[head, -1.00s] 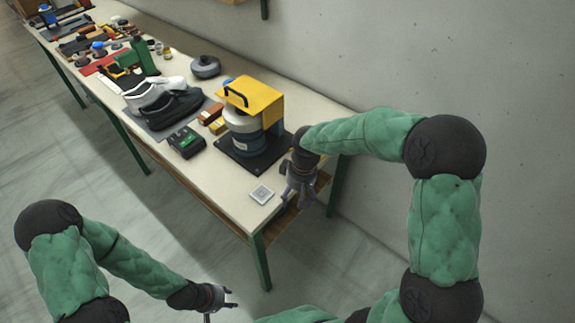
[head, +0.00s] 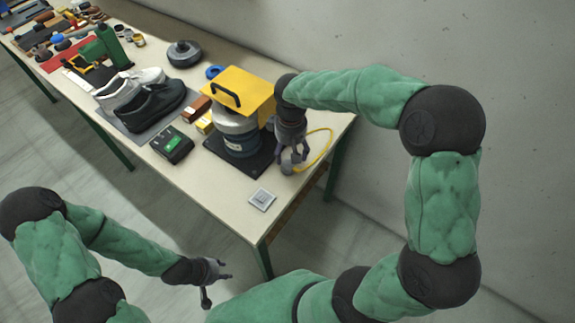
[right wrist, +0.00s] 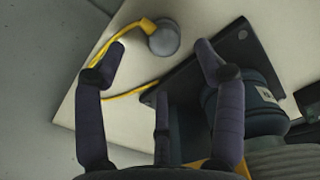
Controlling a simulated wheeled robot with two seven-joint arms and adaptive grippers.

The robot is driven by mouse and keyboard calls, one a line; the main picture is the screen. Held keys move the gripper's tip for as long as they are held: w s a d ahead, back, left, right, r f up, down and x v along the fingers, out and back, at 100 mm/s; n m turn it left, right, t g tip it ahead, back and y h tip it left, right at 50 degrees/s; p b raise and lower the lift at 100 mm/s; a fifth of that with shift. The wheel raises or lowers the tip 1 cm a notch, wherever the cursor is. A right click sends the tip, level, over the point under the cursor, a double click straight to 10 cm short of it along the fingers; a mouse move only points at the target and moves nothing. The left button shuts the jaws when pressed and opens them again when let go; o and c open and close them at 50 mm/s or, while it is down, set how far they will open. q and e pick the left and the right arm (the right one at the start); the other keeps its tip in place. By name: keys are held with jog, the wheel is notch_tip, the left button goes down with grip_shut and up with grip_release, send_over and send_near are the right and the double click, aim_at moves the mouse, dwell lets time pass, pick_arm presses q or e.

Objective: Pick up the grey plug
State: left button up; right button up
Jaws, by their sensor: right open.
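The grey plug (right wrist: 164,38) is a round grey piece on a yellow cord, lying on the table top in the right wrist view. In the head view the plug (head: 287,168) is partly hidden under my right gripper (head: 293,156). In the right wrist view my right gripper (right wrist: 160,60) is open, its fingers spread and empty. The plug shows beyond the fingers, between the left and right tips. I cannot tell how high the gripper is above it. My left gripper (head: 224,275) is open and empty, low in front of the table.
A dark base plate (head: 258,162) with a grey pot and yellow housing (head: 247,88) stands close left of my right gripper. The yellow cord (head: 325,150) loops at the table's right end. A pale square tile (head: 262,199) lies near the front corner. Shoes (head: 152,104) stand farther left.

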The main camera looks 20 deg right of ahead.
aim_at(289, 164)
notch_tip(289, 164, down, 2)
jog(key=shift+w+f, duration=0.1)
jog(key=shift+w, duration=0.05)
notch_tip(289, 164, down, 5)
jog(key=shift+w+a+b, duration=0.15)
jog(key=shift+b, duration=1.1)
jog(key=c, duration=1.3)
